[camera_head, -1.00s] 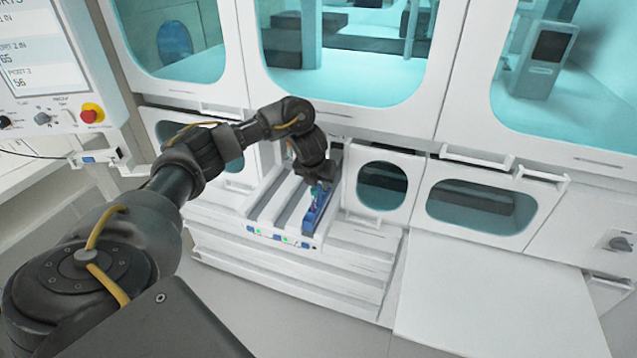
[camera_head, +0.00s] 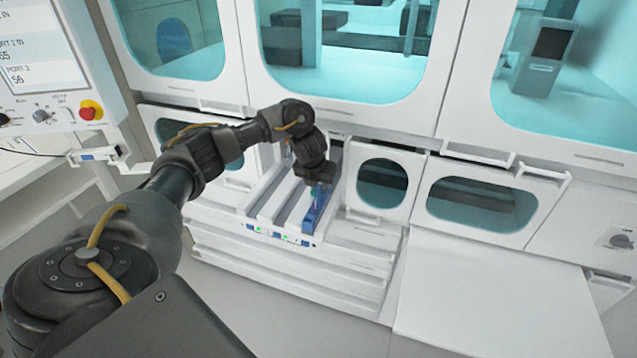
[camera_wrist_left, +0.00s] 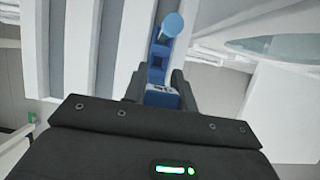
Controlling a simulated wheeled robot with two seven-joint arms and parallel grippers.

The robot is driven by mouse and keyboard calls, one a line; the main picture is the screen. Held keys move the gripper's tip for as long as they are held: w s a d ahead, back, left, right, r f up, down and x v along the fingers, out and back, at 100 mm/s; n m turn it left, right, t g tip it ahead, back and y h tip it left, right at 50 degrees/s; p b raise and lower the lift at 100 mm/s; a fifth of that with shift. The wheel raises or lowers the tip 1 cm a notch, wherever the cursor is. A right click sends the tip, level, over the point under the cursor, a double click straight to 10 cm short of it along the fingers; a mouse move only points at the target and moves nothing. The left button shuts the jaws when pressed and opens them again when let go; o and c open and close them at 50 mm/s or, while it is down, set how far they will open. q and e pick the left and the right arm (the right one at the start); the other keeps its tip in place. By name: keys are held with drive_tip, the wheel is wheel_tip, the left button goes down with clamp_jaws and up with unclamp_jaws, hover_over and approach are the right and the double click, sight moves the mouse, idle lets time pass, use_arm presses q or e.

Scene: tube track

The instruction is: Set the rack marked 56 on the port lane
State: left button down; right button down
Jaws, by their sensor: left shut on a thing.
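A slim blue rack (camera_head: 313,212) lies lengthwise at the right-hand lane of the white port block (camera_head: 285,265). At least one tube with a light blue cap (camera_wrist_left: 173,24) stands in it. My left gripper (camera_head: 318,182) reaches down from above and is shut on the rack near its far end. In the left wrist view the gripper's fingers (camera_wrist_left: 158,88) sit on both sides of the blue rack (camera_wrist_left: 157,62). I cannot read a number on the rack. Whether it rests fully on the lane floor is hard to tell. My right gripper is not in view.
Lanes to the left of the rack (camera_head: 268,205) look empty. Small lit markers line the block's front edge. A screen panel (camera_head: 35,60) with a red button stands at left. Windowed white cabinet doors (camera_head: 382,185) rise close behind and right. A bare white surface (camera_head: 490,300) lies at right.

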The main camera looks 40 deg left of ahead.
use_arm(q)
drive_tip(key=shift+f, duration=0.1)
drive_tip(key=c, duration=1.1)
unclamp_jaws()
drive_tip(key=shift+o, duration=0.2)
drive_tip(key=p+v, duration=0.3)
drive_tip(key=v, duration=0.6)
drive_tip(key=shift+p, duration=0.35)
drive_tip(key=shift+v, duration=0.9)
